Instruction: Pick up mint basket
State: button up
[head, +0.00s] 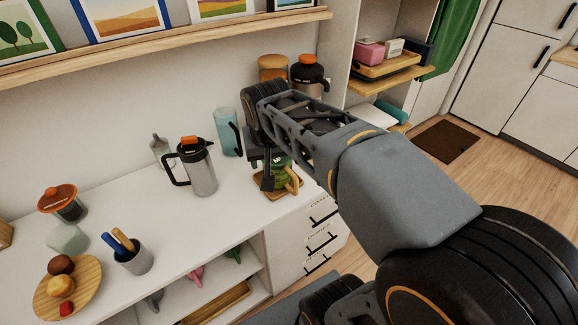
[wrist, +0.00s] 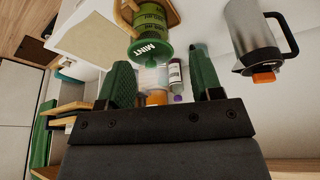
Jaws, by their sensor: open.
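Nothing is held between the fingers.
A steel jug (head: 199,168) and a teal cylinder (head: 228,132) stand left of the basket. Another dark-topped jug (head: 308,74) and an orange-lidded jar (head: 272,68) stand behind my arm. A pen cup (head: 134,257) and a wooden plate (head: 85,290) are at lower left.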

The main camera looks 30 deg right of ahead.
jog(key=w+d+r+m+h+b, duration=0.2)
jog(key=w+d+m+b, duration=0.25)
jog(key=w, duration=0.45)
send_over(277, 160)
jog(key=f, duration=0.6)
jog(key=shift+w+a+f, duration=0.1)
jog(key=shift+w+a, duration=0.15)
jog(key=shift+w, duration=0.05)
jog(key=shift+x, duration=3.25)
jog(key=shift+w, duration=0.15)
grip_shut()
